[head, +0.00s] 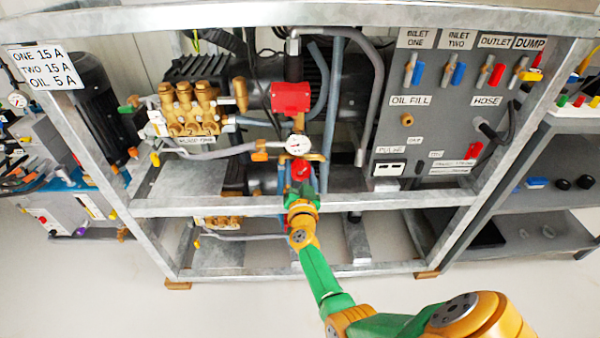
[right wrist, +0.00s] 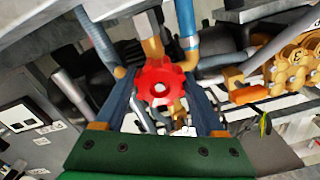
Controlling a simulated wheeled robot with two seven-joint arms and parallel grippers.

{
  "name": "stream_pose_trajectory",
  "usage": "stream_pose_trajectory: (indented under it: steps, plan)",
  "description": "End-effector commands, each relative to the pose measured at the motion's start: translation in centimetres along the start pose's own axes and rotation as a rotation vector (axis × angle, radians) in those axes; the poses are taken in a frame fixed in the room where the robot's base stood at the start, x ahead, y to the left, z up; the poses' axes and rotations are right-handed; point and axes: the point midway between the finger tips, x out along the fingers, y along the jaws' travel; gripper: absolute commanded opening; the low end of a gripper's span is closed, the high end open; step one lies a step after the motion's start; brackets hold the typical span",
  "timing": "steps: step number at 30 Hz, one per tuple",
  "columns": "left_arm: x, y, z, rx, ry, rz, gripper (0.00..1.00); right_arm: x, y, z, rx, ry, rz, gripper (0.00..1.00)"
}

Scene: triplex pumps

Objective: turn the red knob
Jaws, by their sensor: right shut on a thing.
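The red knob (head: 301,169) is a lobed handwheel below the pressure gauge, in the middle of the pump frame. In the right wrist view the red knob (right wrist: 160,84) faces me, with a pale hub at its centre. My right gripper (head: 301,182) has reached the knob, and in the head view its jaws hide part of it. In the right wrist view the dark fingers of my right gripper (right wrist: 160,90) are on the left and right sides of the knob, closed on its rim. My left gripper is not in view.
The metal frame's front rail (head: 400,200) runs just below the knob. A pressure gauge (head: 298,146) and a red box (head: 290,97) are above it. A brass pump head (head: 189,110) is to the left, and a grey valve panel (head: 430,110) to the right.

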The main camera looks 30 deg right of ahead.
Motion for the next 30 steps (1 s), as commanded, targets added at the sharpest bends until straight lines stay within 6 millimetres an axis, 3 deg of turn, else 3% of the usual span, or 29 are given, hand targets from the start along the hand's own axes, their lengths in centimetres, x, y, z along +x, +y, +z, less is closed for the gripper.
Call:
stream_pose_trajectory:
  steps: [16, 30]
  plan:
    - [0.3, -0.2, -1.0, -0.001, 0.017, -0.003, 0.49, -0.1, -0.1, 0.2, 0.517, -0.004, 0.001, 0.15]
    - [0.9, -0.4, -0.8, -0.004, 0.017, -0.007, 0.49, -0.1, -0.1, 0.2, 0.963, -0.003, 0.002, 0.15]
